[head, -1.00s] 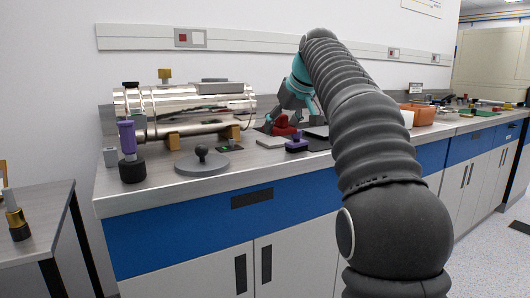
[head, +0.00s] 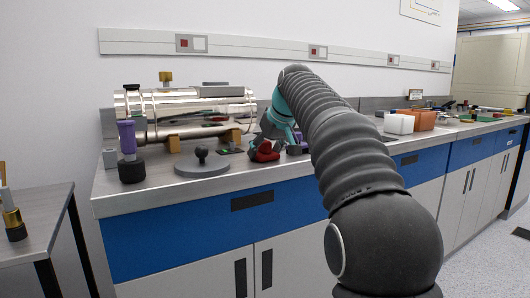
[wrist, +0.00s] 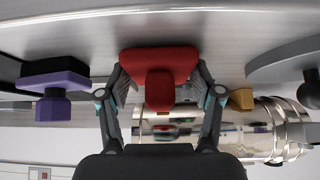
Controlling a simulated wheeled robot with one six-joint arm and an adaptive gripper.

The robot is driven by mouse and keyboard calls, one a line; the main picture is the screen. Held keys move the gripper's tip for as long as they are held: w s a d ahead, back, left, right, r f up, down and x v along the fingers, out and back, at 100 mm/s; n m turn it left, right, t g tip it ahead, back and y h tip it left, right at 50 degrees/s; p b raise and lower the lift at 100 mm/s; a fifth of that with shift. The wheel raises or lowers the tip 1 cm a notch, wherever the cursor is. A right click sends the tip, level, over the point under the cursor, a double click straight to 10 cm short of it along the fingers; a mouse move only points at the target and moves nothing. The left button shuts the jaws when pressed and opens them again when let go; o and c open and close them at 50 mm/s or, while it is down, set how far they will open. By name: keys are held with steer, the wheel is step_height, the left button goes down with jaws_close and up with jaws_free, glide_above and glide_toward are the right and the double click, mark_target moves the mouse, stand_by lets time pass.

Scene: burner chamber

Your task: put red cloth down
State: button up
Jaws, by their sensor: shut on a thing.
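The red cloth (head: 264,152) looks like a red block with a raised grip, named a cloth by the task. My gripper (wrist: 160,92) is shut on it, with one finger on each side of the grip in the wrist view. The red cloth also shows there (wrist: 160,60), with its wide part toward the counter. In the head view my gripper (head: 265,144) is low over the front part of the counter (head: 130,198), right of the grey disc. I cannot tell whether the cloth touches the counter.
A grey disc with a knob (head: 203,165) lies just left of the cloth. A purple-handled black block (wrist: 53,85) stands on its other side. A shiny metal cylinder (head: 185,108) lies behind. A white container (head: 398,123) and an orange bin (head: 424,119) stand farther right.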

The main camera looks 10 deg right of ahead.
steer(key=shift+f, duration=0.25)
steer(key=shift+f+b, duration=0.35)
steer(key=shift+f, duration=0.25)
steer(key=o, duration=1.2)
steer(key=shift+f, duration=0.15)
steer(key=shift+o, duration=0.2)
steer(key=shift+d, duration=0.1)
steer(key=shift+r, duration=0.45)
steer(key=p+v, duration=0.3)
steer(key=v, duration=1)
steer(key=shift+w, duration=0.25)
steer(key=shift+s+r, duration=0.1)
